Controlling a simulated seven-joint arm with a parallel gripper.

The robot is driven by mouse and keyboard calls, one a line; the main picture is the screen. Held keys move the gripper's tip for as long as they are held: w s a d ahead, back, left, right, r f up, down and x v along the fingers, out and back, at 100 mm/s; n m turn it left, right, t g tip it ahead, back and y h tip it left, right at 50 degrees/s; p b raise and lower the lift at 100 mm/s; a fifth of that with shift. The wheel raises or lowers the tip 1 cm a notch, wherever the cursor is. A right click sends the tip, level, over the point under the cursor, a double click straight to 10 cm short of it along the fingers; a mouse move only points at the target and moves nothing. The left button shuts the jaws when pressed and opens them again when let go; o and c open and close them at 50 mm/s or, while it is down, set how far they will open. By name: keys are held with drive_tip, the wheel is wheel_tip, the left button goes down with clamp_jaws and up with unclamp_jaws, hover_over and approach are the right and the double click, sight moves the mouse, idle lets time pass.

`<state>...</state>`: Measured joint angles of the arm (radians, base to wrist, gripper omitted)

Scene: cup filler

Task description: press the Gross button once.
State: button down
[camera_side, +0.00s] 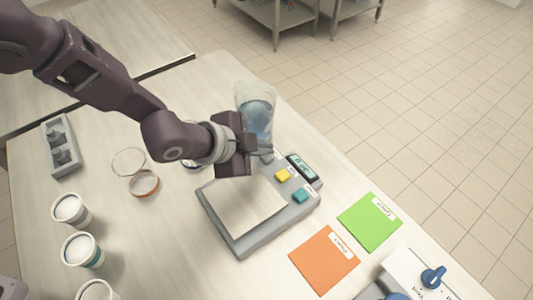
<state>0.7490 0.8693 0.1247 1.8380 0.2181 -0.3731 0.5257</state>
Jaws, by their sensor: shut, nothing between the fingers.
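A grey scale (240,246) with a pale square plate stands on the table. Its right-hand panel carries a small display (301,167), a yellow button (283,175) and a teal button (300,195). A grey button (267,158) sits farther back, partly hidden by my gripper. Small white labels lie beside the buttons; their words are too small to read, so I cannot tell which is Gross. My gripper (263,148) is shut and empty, over the back end of the panel close to the grey button. I cannot tell whether it touches it.
A clear container with bluish contents (256,110) stands right behind my gripper. Green (370,222) and orange (325,261) squares lie right of the scale. Several white cups (83,249), a glass ring (144,184) and a grey holder (61,147) are left. A blue-knobbed device (405,268) is front right.

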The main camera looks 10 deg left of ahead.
sight(262, 158)
drive_tip(key=shift+f, duration=0.5)
idle(0.6)
drive_tip(key=shift+r, duration=0.9)
drive_tip(key=shift+r, duration=2.5)
